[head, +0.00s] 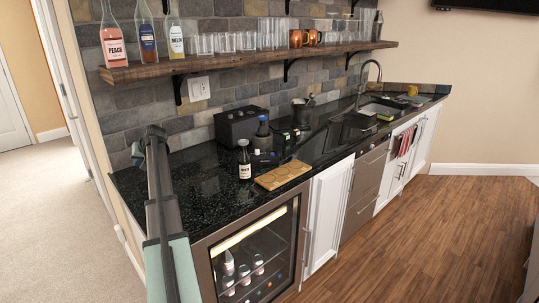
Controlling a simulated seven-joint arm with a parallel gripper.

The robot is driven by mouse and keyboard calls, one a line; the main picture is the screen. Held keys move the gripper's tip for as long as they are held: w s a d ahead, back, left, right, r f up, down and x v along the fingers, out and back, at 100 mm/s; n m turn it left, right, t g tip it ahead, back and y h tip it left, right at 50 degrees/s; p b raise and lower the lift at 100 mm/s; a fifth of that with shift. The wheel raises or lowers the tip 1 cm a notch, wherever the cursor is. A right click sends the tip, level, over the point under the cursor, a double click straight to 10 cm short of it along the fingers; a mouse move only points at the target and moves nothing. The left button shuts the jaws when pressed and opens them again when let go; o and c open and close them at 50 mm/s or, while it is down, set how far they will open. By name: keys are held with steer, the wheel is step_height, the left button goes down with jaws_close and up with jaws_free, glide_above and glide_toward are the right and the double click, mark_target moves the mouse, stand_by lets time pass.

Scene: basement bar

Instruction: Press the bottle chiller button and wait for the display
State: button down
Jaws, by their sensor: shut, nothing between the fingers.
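A black box-shaped appliance (240,125) stands on the dark counter against the brick wall, with small marks on its front; it may be the bottle chiller. I cannot make out a button or a lit display. A glass-door bottle fridge (262,255) is built in below the counter and has several bottles inside. A dark bottle with a white label (244,160) stands in front of the black box. My arm, dark and teal, rises at the left over the counter's left end, apart from the box. I can make out no gripper fingers.
A wooden board with round recesses (283,174) lies near the counter's front edge. Another dark bottle (262,136) and small items crowd the box's right side. A wooden shelf (150,72) with bottles, glasses and copper mugs hangs above. The wooden floor (400,235) in front is clear.

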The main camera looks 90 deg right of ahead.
steer(key=s+d+r+m, duration=0.1)
steer(key=s+d+r, duration=0.15)
steer(key=s, duration=0.35)
steer(key=s+d+r+m, duration=0.1)
steer(key=s+d+r, duration=0.1)
steer(key=s+d, duration=0.3)
step_height(320, 180, up, 5)
steer(key=m+g+h, duration=0.1)
steer(key=m+h, duration=0.1)
steer(key=m, duration=0.1)
glide_above(274, 154)
steer(key=shift+s+d+r, duration=0.1)
steer(key=shift+f, duration=4.4)
steer(key=shift+f, duration=0.25)
steer(key=shift+f, duration=0.2)
